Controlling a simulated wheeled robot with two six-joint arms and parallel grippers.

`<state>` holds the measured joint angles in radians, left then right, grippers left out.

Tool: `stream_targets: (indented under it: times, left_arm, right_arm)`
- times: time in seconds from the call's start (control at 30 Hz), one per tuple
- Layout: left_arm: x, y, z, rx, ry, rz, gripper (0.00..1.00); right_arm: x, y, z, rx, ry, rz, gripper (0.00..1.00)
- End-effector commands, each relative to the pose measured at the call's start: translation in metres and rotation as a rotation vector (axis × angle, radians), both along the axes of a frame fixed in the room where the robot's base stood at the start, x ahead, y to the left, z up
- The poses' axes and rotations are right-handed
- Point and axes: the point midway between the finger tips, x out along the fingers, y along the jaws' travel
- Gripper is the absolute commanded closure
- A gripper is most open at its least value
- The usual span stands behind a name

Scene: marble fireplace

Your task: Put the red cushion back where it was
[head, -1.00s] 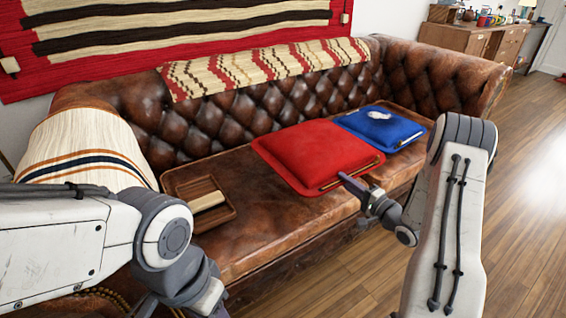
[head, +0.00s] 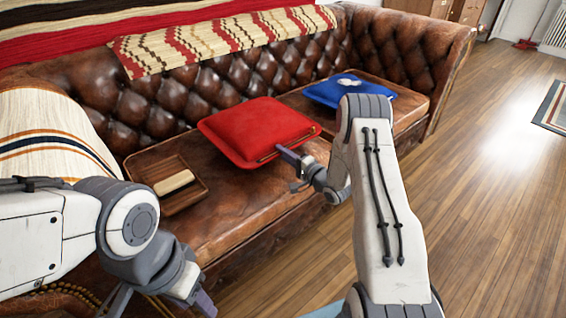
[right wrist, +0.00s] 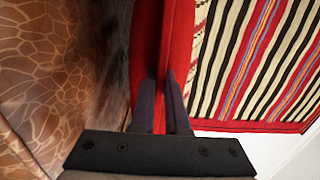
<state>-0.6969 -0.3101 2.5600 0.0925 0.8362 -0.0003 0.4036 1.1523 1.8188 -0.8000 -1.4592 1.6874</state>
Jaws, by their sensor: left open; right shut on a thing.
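The red cushion (head: 258,128) is over the brown leather sofa seat (head: 235,205), left of the blue cushion (head: 335,90) with a stretch of bare seat between them. My right gripper (head: 290,158) is shut on its front right edge. In the right wrist view the red cushion (right wrist: 180,40) runs between the two fingers (right wrist: 158,105), with leather to one side. I cannot tell for sure whether its underside touches the seat. My left gripper (head: 160,303) is open and empty at the bottom of the head view, in front of the sofa and partly cut off.
A wooden tray (head: 140,172) with a pale-topped block (head: 173,182) lies on the seat left of the red cushion. A small white thing (head: 347,82) lies on the blue cushion. Striped throws cover the backrest (head: 215,42) and left armrest (head: 45,130).

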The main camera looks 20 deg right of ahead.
Motion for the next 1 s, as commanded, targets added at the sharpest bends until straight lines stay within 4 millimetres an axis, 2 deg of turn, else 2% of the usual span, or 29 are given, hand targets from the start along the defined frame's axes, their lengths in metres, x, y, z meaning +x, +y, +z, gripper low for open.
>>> stream_targets:
  times: [0.03,0.17,0.57,0.6,0.67,1.0]
  left_arm:
    - [0.0,0.0,-0.008,0.0,0.0,0.0,0.53]
    - [0.0,0.0,-0.017,0.0,0.0,0.0,0.53]
    - [0.0,0.0,-0.017,0.0,0.0,0.0,0.53]
    - [0.0,0.0,-0.017,0.0,0.0,0.0,0.53]
    - [0.0,0.0,-0.017,0.0,0.0,0.0,0.53]
    - [0.0,0.0,-0.015,0.0,0.0,0.0,0.53]
  right_arm:
    - [0.0,0.0,-0.011,0.001,-0.003,0.0,1.0]
    - [0.0,-0.001,-0.029,0.001,-0.004,0.0,1.0]
    - [0.0,-0.001,-0.032,0.0,-0.005,0.0,1.0]
    - [-0.001,-0.001,-0.034,0.001,0.001,0.0,0.8]
    - [-0.001,-0.001,-0.034,0.001,0.001,0.0,0.58]
    - [-0.001,-0.001,-0.032,0.001,0.001,0.0,0.58]
